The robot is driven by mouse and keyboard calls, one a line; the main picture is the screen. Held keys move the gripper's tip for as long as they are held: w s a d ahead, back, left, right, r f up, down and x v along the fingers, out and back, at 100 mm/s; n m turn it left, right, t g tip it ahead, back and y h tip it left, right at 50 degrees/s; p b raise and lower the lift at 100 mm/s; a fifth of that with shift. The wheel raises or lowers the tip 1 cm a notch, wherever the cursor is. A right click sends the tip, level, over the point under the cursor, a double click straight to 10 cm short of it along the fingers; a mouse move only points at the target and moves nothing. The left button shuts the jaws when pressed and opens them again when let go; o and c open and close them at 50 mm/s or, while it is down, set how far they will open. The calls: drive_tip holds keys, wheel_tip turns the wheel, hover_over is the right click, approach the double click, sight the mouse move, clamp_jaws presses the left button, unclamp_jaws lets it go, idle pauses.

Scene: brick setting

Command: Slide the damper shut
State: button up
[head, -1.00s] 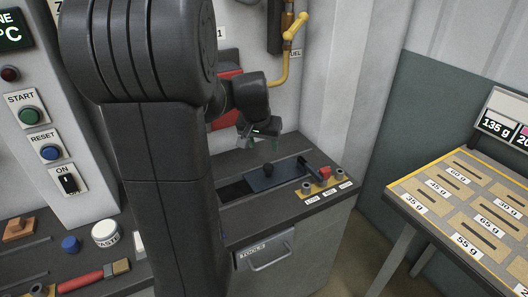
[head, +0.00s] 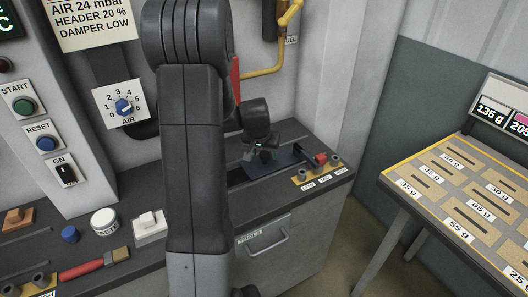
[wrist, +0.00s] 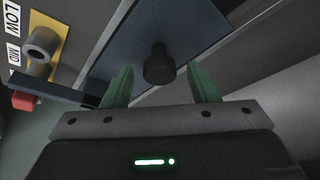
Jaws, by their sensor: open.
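The damper is a dark blue flat plate (head: 286,160) in a slot on the cabinet top. It also shows in the wrist view (wrist: 190,22), with an upright black knob (wrist: 158,66) on it. A dark bar with a red end (head: 320,158) lies at the plate's right end; the red end also shows in the wrist view (wrist: 25,101). My gripper (head: 264,153) is low over the plate and hides most of the knob in the head view. In the wrist view my gripper's (wrist: 160,86) green fingers are open, one to each side of the knob, with gaps between.
A yellow strip (head: 300,180) with grey posts marked LOW, MID and HIGH runs along the cabinet's front right edge. A dark slot opening lies left of the plate. A wall with a yellow pipe (head: 262,71) stands behind. A weight table (head: 455,190) is at right.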

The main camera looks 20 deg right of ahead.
drive_tip(key=shift+f, duration=0.2)
clamp_jaws()
drive_tip(key=shift+a+f, duration=0.1)
drive_tip(key=shift+a, duration=0.1)
drive_tip(key=a+b, duration=0.2)
drive_tip(key=a, duration=0.2)
drive_tip(key=a+b, duration=0.3)
drive_tip(key=a, duration=0.1)
drive_tip(key=s+a+b, duration=0.1)
drive_tip(key=a+b, duration=0.2)
drive_tip(key=a, duration=0.1)
drive_tip(key=shift+a, duration=0.1)
